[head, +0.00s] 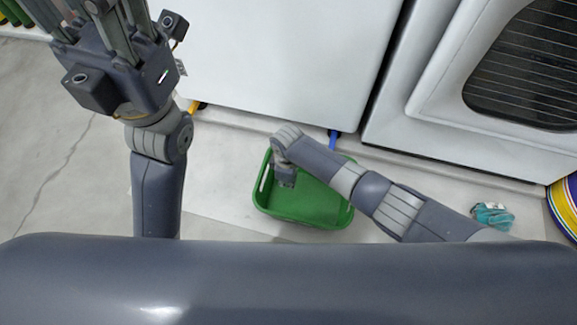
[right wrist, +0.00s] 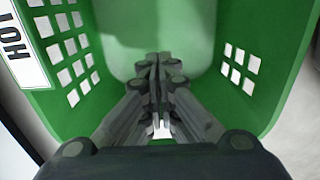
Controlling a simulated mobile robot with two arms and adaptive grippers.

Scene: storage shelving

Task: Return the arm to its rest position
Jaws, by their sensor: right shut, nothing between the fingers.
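My right arm reaches in from the right in the head view. Its gripper (head: 285,178) points down at the left part of a green basket (head: 310,216). In the right wrist view, the right gripper (right wrist: 158,62) has its fingers together with nothing between them. The green basket walls (right wrist: 112,18) rise on both sides of the fingers; how deep they reach is hard to tell. My left arm is raised at the left of the head view. Its gripper (head: 110,45) is at the top edge, with its fingertips cut off by the frame.
A white cabinet or appliance front (head: 290,60) stands behind the basket. A white door with a dark window (head: 530,65) is at the right. A teal item (head: 493,215) and a colorful striped round thing (head: 568,205) lie at the right. Bare floor (head: 50,150) is at the left.

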